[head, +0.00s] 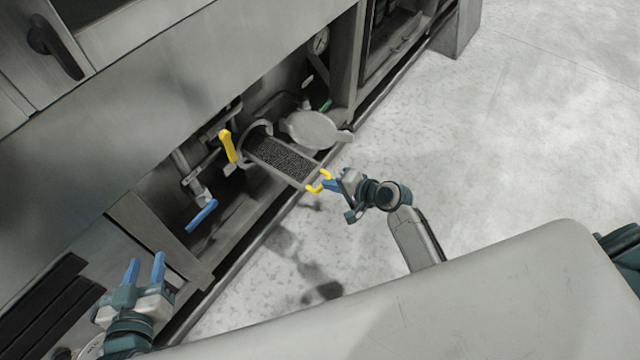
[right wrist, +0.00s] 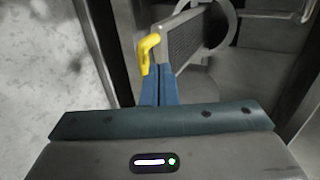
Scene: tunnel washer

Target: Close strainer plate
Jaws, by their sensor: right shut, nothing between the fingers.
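The strainer plate (head: 283,158) is a dark mesh plate in a light frame, sticking out of a round opening in the machine's lower bay. A yellow handle (head: 319,184) is on its outer end. In the right wrist view the plate (right wrist: 187,42) and the yellow handle (right wrist: 147,52) are just ahead of the fingers. My right gripper (head: 329,184) is shut and empty, its blue fingertips (right wrist: 158,68) at the handle; whether they touch it I cannot tell. My left gripper (head: 145,262) is open and empty at the lower left, away from the plate.
A round grey lid (head: 312,129) stands open beside the plate. A yellow lever (head: 228,146) and a blue-handled lever (head: 201,215) are to the left. The bay's lower frame edge runs below the plate. The floor (head: 520,130) at the right is clear.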

